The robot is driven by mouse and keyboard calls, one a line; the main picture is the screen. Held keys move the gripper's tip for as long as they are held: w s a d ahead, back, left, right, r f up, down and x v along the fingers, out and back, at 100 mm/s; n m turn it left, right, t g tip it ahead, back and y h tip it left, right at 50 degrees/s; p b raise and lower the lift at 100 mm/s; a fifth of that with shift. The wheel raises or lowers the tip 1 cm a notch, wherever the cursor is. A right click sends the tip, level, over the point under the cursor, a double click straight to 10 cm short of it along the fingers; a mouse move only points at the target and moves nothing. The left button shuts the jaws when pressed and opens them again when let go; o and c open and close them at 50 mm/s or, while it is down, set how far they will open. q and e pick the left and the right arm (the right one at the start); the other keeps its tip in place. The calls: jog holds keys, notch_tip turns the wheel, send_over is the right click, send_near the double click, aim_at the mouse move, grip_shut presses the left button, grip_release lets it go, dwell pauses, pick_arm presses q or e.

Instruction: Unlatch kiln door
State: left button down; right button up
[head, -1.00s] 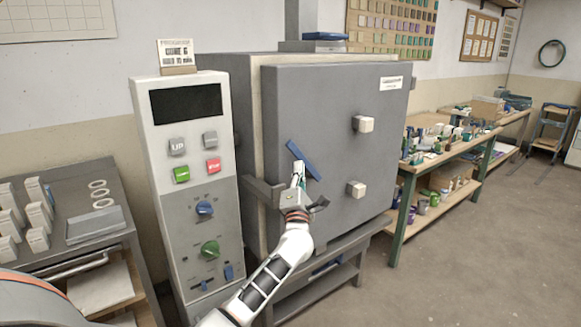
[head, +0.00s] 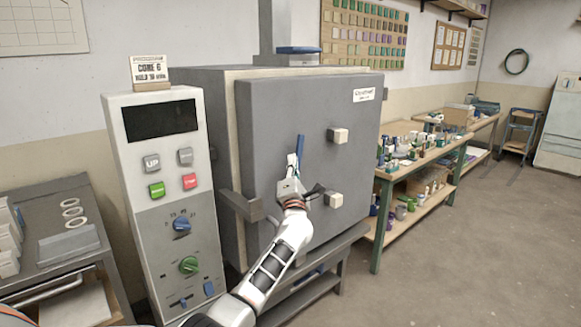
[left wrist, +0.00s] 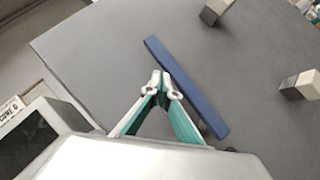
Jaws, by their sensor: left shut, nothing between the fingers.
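The kiln door (head: 290,115) is a large grey panel, and it looks closed against the kiln body. In the left wrist view the blue handle (left wrist: 190,90) runs diagonally just beyond my fingertips. My left gripper (head: 293,165) is shut and empty, with its fingertips (left wrist: 162,80) close beside the handle's left side. I cannot tell whether they touch it. The handle's lower end is partly hidden by the gripper in the head view. My right gripper is not in view.
A control panel (head: 165,255) with buttons and dials stands left of the kiln. Two pale blocks (head: 338,135) stick out on the door's right side. A grey bracket (head: 242,205) juts out left of the handle. A workbench (head: 440,150) with pots stands at right; the floor (head: 440,270) is clear.

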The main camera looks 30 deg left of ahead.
pick_arm(q)
jog(key=shift+w+d+r, duration=0.1)
jog(key=shift+w, duration=0.15)
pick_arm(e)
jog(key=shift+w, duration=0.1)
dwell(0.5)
